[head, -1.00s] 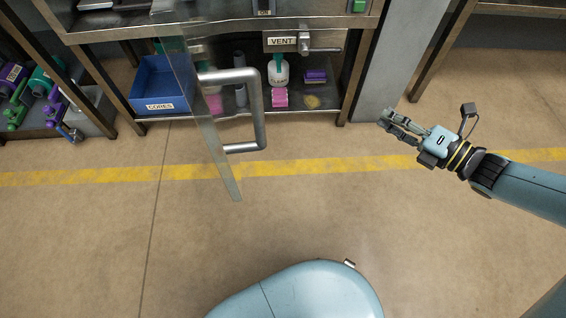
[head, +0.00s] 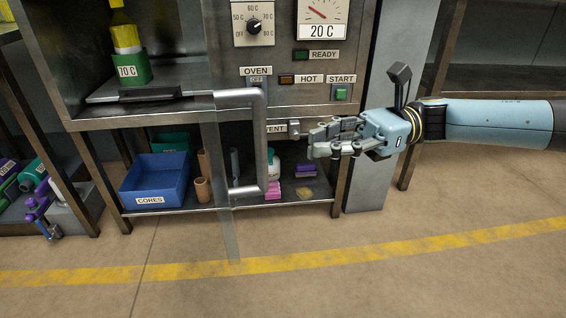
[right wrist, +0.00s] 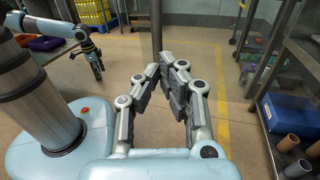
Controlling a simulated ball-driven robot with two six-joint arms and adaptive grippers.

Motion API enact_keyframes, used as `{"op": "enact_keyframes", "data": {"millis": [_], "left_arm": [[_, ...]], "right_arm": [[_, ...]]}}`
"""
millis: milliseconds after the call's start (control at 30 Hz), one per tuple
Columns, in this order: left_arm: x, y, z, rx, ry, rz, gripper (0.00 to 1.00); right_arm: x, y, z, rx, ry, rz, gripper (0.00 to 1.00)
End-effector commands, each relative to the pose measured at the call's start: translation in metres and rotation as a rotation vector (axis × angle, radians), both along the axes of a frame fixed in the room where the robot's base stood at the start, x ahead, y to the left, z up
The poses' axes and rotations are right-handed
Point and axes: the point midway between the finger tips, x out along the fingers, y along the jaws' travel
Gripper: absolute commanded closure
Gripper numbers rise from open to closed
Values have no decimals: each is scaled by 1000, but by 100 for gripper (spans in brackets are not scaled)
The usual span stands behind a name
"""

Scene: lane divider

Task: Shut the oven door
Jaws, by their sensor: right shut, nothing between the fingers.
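The oven door is open and stands out toward me, seen almost edge-on in the head view as a thin glass panel (head: 230,236) with a grey bar handle (head: 260,150). The oven chamber (head: 75,45) behind it is open, with a tray (head: 150,95) inside. My right gripper (head: 316,143) is shut and empty, to the right of the handle and apart from it, in front of the oven's lower edge. It also shows in the right wrist view (right wrist: 165,70). My left gripper (right wrist: 96,66) shows small in the right wrist view; its jaws are too small to read.
On the tray stands a green block marked 70 C (head: 134,70) with a yellow top. The control panel has a dial (head: 254,26) and START button (head: 341,93). The shelf below holds a blue CORES bin (head: 155,180). The floor in front is clear.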

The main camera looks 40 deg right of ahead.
Motion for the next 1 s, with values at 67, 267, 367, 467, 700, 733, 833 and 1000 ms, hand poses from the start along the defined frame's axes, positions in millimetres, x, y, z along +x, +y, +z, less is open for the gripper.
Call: {"op": "enact_keyframes", "data": {"millis": [67, 267, 367, 467, 700, 733, 833, 1000], "left_arm": [[5, -3, 2, -7, -16, -2, 60], [20, -11, 19, -24, -70, -7, 60], [24, -13, 26, -30, -87, -7, 60], [27, -15, 31, -33, -98, -10, 60], [28, -15, 33, -34, -102, -9, 60], [28, -15, 33, -34, -102, -9, 60], [28, -15, 33, -34, -102, -9, 60], [27, -15, 34, -32, -99, -9, 60]], "right_arm": [[4, 17, -4, 3, 0, 2, 100], [13, 48, -4, 2, 1, 1, 100], [15, 57, -3, 2, 3, 1, 100], [17, 61, -2, 1, 3, -1, 100], [17, 63, 0, 1, 2, -1, 100], [17, 63, 0, 1, 2, -1, 100], [17, 63, 0, 1, 2, -1, 100], [17, 63, 1, 2, 2, -14, 100]]}}
